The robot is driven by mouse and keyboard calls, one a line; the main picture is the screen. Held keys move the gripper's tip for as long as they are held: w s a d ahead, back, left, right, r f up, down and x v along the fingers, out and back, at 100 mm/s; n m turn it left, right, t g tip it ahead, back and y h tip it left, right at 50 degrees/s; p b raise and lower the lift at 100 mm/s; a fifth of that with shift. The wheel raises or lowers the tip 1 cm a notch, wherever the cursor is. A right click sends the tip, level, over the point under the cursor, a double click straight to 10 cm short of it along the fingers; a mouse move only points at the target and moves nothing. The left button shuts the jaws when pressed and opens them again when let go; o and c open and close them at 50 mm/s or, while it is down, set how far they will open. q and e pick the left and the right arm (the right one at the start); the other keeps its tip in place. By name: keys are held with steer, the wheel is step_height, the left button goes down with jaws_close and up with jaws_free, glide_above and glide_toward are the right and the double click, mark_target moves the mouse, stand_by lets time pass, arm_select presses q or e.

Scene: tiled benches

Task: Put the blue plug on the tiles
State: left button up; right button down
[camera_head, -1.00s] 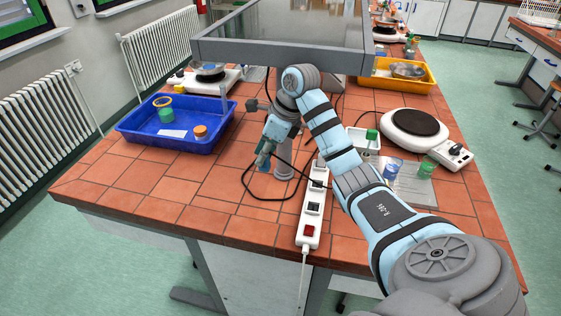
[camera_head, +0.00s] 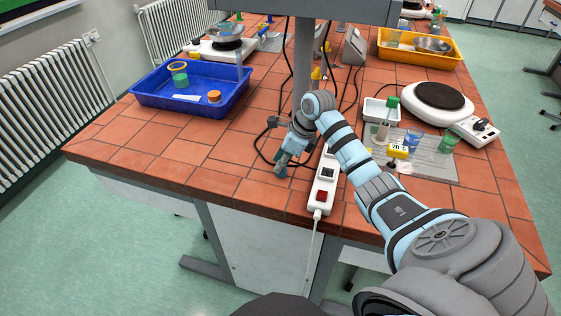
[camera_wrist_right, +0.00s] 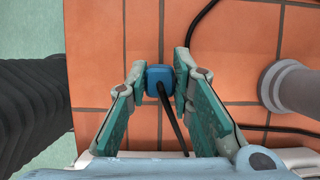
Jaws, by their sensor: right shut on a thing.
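The blue plug (camera_wrist_right: 159,76) sits between the fingertips of my right gripper (camera_wrist_right: 160,84) in the right wrist view, with a dark cable running from it. Both fingers touch its sides. In the head view my right gripper (camera_head: 282,168) points down close to the red-brown tiles (camera_head: 165,142), left of the white power strip (camera_head: 326,180). The plug is mostly hidden there by the fingers. I cannot tell whether it touches the tiles. My left gripper is not in view.
A blue tray (camera_head: 150,100) stands at the left. A hot plate (camera_head: 437,96) and several beakers are at the right. A grey post (camera_head: 303,65) rises behind my gripper. The tiles between the tray and my gripper are clear.

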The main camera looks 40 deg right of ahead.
steer(key=shift+w+f, duration=0.1)
steer(key=shift+w, duration=0.05)
steer(key=c, duration=1.8)
jaws_free()
steer(key=shift+f, duration=0.15)
steer(key=o, duration=0.4)
steer(key=shift+r, duration=0.2)
steer(key=shift+d+r, duration=0.15)
steer(key=shift+r, duration=0.25)
steer(key=v, duration=1.1)
steer(key=shift+s+r, duration=0.1)
steer(key=shift+s, duration=0.15)
